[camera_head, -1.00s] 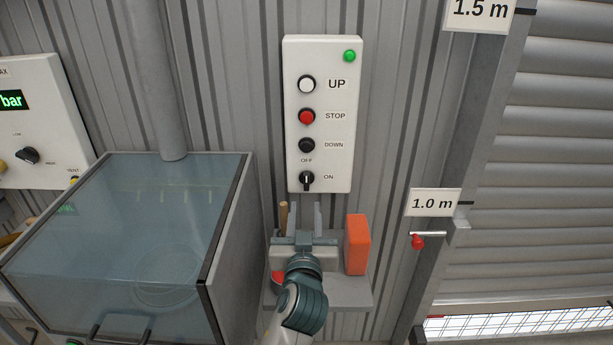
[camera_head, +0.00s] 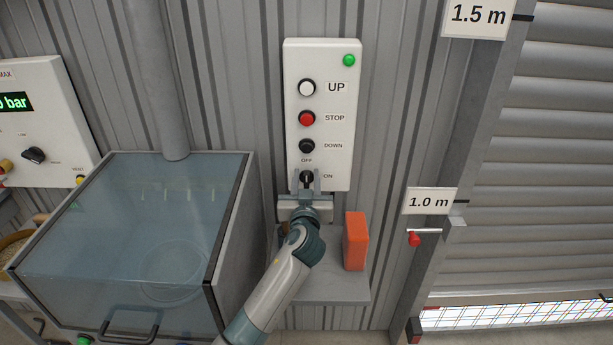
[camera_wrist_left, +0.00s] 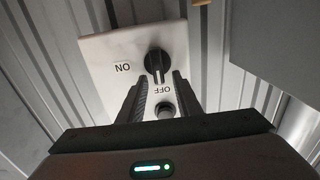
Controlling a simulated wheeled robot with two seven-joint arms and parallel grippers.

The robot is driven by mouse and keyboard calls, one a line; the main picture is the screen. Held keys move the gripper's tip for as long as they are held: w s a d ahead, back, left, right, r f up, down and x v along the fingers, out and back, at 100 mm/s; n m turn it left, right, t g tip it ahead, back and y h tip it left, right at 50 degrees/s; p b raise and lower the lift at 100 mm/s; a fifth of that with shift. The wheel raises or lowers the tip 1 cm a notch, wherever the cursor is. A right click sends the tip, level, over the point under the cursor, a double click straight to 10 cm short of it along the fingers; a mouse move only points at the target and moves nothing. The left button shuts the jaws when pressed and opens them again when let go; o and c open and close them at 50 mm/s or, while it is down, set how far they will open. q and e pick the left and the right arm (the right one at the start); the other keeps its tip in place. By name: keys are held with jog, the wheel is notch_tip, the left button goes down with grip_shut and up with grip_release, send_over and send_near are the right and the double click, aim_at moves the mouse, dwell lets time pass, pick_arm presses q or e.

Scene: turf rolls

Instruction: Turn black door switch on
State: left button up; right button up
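The black door switch (camera_head: 307,176) is a round knob at the bottom of the white control panel (camera_head: 333,165), by the OFF and ON labels. In the left wrist view the panel appears upside down, and the knob (camera_wrist_left: 158,62) has its ridge in line with the OFF label. My left gripper (camera_head: 306,183) is just in front of and slightly below the knob. Its two fingers (camera_wrist_left: 160,88) are apart, with the knob just beyond their tips and roughly between them. Whether they touch it I cannot tell. My right gripper is not in view.
Above the switch are a black DOWN button (camera_head: 307,146), a red STOP button (camera_head: 306,118), a white UP button (camera_head: 307,87) and a green lamp (camera_head: 349,60). An orange block (camera_head: 356,241) stands on the shelf (camera_head: 335,289) below. A glass-topped box (camera_head: 130,235) stands left.

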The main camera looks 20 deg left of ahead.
pick_arm(q)
grip_shut()
